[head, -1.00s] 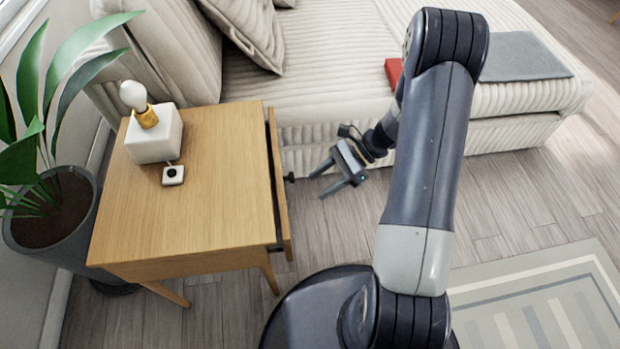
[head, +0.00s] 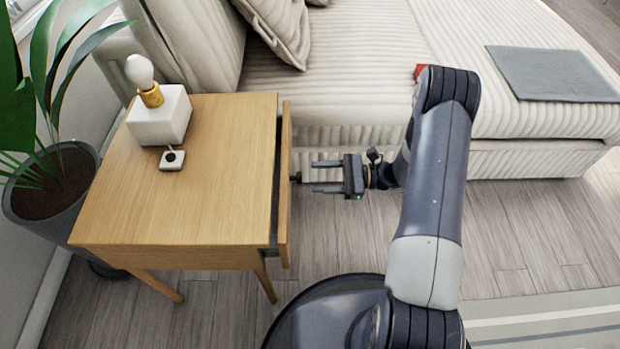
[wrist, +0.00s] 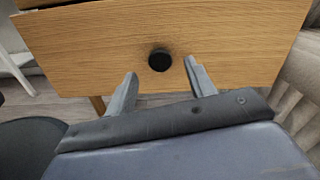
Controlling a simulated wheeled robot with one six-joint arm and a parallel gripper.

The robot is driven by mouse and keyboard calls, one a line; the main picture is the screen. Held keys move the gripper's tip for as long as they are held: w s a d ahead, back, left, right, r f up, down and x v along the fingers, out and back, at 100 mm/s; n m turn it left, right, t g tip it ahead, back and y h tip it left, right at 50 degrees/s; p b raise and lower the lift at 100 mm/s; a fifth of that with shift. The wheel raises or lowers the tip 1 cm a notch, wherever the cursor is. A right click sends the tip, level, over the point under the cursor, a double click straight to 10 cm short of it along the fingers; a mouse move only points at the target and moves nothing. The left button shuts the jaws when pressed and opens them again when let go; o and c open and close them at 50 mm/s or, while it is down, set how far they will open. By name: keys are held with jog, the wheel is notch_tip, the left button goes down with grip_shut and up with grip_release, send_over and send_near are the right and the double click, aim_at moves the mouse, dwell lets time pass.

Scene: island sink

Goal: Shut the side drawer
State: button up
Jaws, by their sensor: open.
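The side drawer (head: 285,190) of the wooden side table (head: 205,200) stands slightly open on the table's right side, with a dark gap behind its front. Its round black knob shows in the wrist view (wrist: 160,60), in the middle of the drawer front (wrist: 100,45). My gripper (head: 314,176) is open and empty, its two fingers pointing left at the drawer front. In the wrist view the fingertips (wrist: 160,68) lie on either side of the knob in the picture. I cannot tell whether they touch the front; the head view suggests a small gap.
A white lamp (head: 160,118) with a bare bulb and a small switch box (head: 172,160) stand on the tabletop. A potted plant (head: 50,185) is at the left. A ribbed sofa (head: 370,90) runs behind my gripper. The floor (head: 345,240) beside the drawer is clear.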

jog(key=a, duration=0.3)
jog(key=shift+a, duration=0.15)
grip_shut()
dwell(0.5)
